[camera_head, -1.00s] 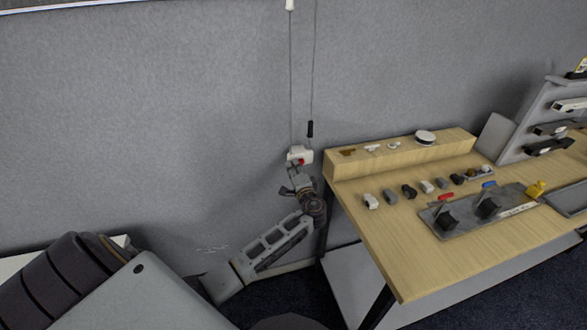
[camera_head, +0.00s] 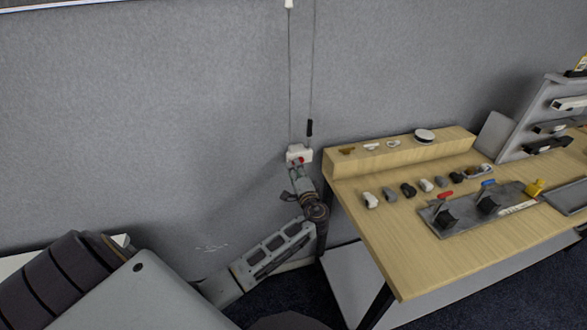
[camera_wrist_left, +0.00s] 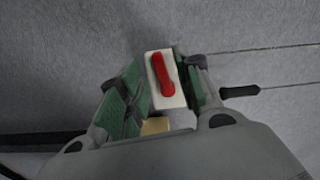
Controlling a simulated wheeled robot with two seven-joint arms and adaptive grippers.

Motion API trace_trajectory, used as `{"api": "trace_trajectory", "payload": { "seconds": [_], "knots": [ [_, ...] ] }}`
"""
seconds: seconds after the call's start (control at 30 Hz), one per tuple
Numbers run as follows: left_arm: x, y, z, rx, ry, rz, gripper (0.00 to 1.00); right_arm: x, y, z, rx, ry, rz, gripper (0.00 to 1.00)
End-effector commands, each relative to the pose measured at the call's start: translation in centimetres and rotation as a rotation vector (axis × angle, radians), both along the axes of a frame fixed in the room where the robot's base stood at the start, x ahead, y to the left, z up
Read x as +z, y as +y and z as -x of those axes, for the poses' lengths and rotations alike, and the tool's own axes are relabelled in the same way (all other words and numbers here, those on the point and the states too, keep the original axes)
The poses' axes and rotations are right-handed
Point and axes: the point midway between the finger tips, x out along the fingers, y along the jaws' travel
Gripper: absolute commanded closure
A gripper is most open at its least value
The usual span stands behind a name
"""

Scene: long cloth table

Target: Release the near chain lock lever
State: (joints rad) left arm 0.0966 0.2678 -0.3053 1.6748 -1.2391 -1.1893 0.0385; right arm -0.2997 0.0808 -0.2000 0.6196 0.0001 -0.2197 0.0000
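The chain lock is a small white block (camera_head: 293,152) against the grey wall, with thin cords running up from it. Its red lever (camera_head: 301,160) is small in the head view. In the left wrist view the red lever (camera_wrist_left: 162,76) lies lengthwise on the face of the white block (camera_wrist_left: 178,99). My left gripper (camera_head: 297,172) is just below the block. In the left wrist view its green-padded fingers (camera_wrist_left: 164,86) are apart, one on each side of the block and lever. The right finger is very close to the block; I cannot tell if it touches. My right gripper is not in view.
A wooden table (camera_head: 370,226) stands to the right, with small fittings and a grey tray (camera_head: 455,228) with red and blue levers. A dark cord handle (camera_head: 310,128) hangs right of the lock. The wall left of the lock is clear.

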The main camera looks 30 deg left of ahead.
Motion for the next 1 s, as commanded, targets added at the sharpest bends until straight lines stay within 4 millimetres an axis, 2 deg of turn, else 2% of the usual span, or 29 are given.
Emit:
{"api": "trace_trajectory", "payload": {
  "seconds": [0.5, 0.7, 1.0],
  "knots": [
    [-0.1, -5.7, 4.8, -0.001, 0.002, 0.001, 0.66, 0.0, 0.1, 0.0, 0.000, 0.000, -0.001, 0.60],
    [0.0, -6.8, 5.8, 0.001, 0.001, -0.001, 0.66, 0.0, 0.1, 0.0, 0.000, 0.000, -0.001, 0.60],
    [0.0, -7.1, 6.1, 0.001, 0.001, -0.001, 0.66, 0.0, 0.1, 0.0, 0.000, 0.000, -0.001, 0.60]
  ]
}}
